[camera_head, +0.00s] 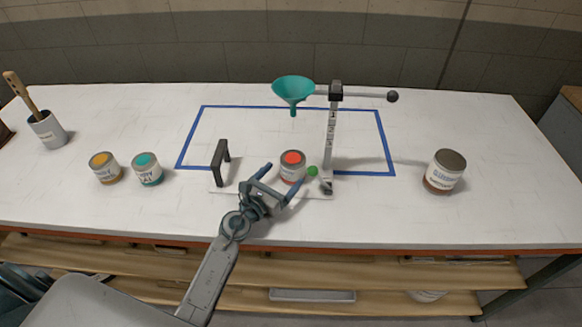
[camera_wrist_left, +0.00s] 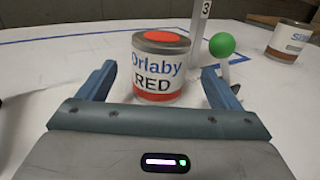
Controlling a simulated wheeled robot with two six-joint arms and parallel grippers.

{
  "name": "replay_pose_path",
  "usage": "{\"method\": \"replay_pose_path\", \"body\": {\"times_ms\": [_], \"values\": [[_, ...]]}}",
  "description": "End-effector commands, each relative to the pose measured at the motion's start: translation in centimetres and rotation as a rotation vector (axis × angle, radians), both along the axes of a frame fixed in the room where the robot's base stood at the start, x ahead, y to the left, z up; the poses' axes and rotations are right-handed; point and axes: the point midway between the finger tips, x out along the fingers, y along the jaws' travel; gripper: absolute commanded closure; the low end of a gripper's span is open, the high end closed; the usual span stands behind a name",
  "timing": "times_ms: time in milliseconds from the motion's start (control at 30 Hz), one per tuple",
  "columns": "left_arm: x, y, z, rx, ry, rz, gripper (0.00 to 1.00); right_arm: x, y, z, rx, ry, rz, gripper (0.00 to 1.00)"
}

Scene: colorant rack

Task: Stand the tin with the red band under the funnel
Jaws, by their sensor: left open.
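The tin with the red band (camera_head: 292,170) stands upright on the white base plate, below the teal funnel (camera_head: 292,90) and left of its post. Its red lid spot, red lower band and "Orlaby RED" label show in the wrist view (camera_wrist_left: 158,72). My left gripper (camera_head: 282,174) is open at the tin's near side. In the wrist view the tin appears between its two fingers, with a gap on each side. How far the fingers reach along the tin is hard to tell. The funnel is outside the wrist view. My right gripper is not in view.
A green ball (camera_head: 313,171) sits close right of the tin, by the post (camera_head: 331,135). A dark bracket (camera_head: 220,163) stands left. Table behind is clear.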

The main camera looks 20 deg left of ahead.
Motion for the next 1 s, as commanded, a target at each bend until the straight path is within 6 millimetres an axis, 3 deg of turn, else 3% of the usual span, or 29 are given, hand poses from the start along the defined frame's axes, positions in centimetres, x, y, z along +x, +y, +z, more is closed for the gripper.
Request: {"method": "replay_pose_path", "body": {"times_ms": [100,300,1000], "values": [[-2.2,0.6,-0.2,0.002,0.0,-0.001,0.14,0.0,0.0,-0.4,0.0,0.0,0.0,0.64],[-4.2,1.1,-0.1,0.001,0.0,0.0,0.14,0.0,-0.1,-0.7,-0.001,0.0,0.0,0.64],[-4.5,1.2,0.0,0.0,-0.001,0.0,0.14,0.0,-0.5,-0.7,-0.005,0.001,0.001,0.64]]}}
